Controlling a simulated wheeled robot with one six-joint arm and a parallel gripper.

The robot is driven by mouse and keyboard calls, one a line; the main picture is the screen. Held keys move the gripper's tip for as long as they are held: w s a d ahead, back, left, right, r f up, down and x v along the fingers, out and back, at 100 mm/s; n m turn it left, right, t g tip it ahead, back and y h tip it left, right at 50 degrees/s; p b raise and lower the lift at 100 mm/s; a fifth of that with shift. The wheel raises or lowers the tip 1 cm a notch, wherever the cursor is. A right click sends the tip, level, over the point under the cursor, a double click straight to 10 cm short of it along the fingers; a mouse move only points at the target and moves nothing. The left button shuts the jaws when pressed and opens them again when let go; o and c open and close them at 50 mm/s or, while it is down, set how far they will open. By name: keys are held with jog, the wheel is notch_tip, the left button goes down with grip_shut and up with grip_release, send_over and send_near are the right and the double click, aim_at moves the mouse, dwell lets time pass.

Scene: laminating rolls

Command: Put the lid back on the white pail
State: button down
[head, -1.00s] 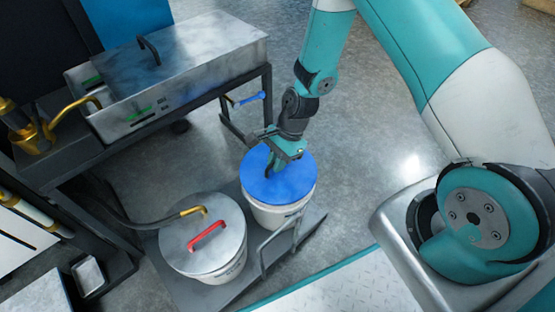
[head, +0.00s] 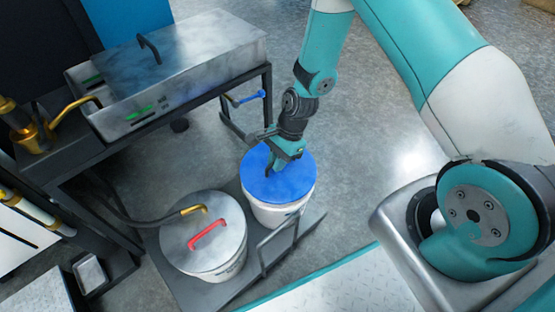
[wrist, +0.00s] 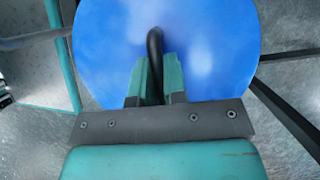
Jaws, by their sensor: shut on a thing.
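The blue lid (head: 295,180) lies over the mouth of a white pail (head: 275,214) on a low grey platform. It looks level and seated on the rim, though the head view does not show whether it is pressed down. My gripper (head: 273,166) reaches down over the lid from above. In the wrist view, my gripper (wrist: 155,85) is shut on the black handle (wrist: 154,42) of the blue lid (wrist: 215,50). The pail itself is hidden under the lid in the wrist view.
A second pail with a grey metal lid (head: 190,245) and red handle (head: 208,236) stands to the left. A hose with a brass end (head: 192,210) reaches over it. A metal box on a bench (head: 185,65) stands behind. A rail (head: 278,245) stands in front.

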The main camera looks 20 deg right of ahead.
jog(key=shift+p, duration=0.3)
dwell(0.5)
jog(key=c, duration=0.6)
grip_release()
notch_tip(320, 180, up, 7)
jog(key=p, duration=0.7)
grip_shut()
dwell(0.4)
